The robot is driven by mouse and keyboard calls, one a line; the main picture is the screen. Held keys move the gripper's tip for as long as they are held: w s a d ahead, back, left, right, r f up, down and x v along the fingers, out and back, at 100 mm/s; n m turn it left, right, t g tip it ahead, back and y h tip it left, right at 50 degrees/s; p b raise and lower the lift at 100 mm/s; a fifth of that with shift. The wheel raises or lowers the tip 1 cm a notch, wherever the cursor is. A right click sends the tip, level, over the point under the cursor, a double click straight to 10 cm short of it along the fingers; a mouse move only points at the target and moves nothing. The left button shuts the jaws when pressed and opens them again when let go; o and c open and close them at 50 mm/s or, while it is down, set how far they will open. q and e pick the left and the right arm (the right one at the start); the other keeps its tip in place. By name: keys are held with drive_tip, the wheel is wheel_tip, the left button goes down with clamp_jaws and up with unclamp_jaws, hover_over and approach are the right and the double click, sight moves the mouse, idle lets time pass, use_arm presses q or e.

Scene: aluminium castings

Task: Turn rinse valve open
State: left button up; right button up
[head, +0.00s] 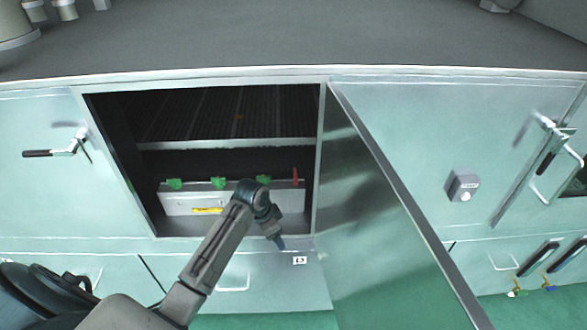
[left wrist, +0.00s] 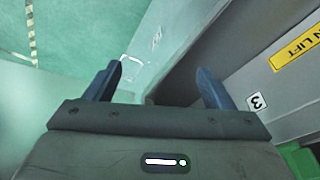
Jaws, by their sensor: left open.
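A pale box (head: 235,203) with valve handles along its top sits inside the open cabinet in the head view. Several green handles (head: 219,183) lie flat along it, and a red handle (head: 296,174) stands upright at its right end. I cannot tell which one is the rinse valve. My left gripper (head: 279,243) is in front of the cabinet's lower edge, below the handles and apart from them. In the left wrist view my left gripper (left wrist: 160,86) is open and empty. A green part (left wrist: 301,160) shows at that view's lower right. My right gripper is not in view.
The open cabinet door (head: 390,215) stands out at the right of the opening. A shelf (head: 225,144) crosses above the valves. A yellow label (left wrist: 296,45) and a tag marked 3 (left wrist: 257,101) show in the left wrist view. A grey countertop (head: 290,35) lies above.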

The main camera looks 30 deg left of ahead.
sight(295, 173)
use_arm(q)
drive_tip(key=w+a+r+m+h, duration=0.1)
drive_tip(key=w+a+r+m, duration=0.15)
drive_tip(key=w+r, duration=0.6)
drive_tip(key=w+a+r+m+h, duration=0.1)
drive_tip(key=w+a+r+m, duration=0.15)
drive_tip(key=w+r, duration=0.65)
drive_tip(key=d+f+p, duration=0.1)
drive_tip(key=f, duration=0.1)
drive_tip(key=s+d+f+p, duration=0.1)
drive_tip(key=f+p, duration=0.1)
drive_tip(key=d+f+p, duration=0.1)
drive_tip(key=f+p, duration=0.1)
drive_tip(key=shift+s+d+f, duration=0.15)
drive_tip(key=shift+s+d, duration=0.1)
drive_tip(key=shift+s, duration=0.05)
drive_tip(key=shift+d+f, duration=0.1)
drive_tip(key=shift+f, duration=0.35)
drive_tip(key=shift+c, duration=0.5)
drive_tip(key=c, duration=0.9)
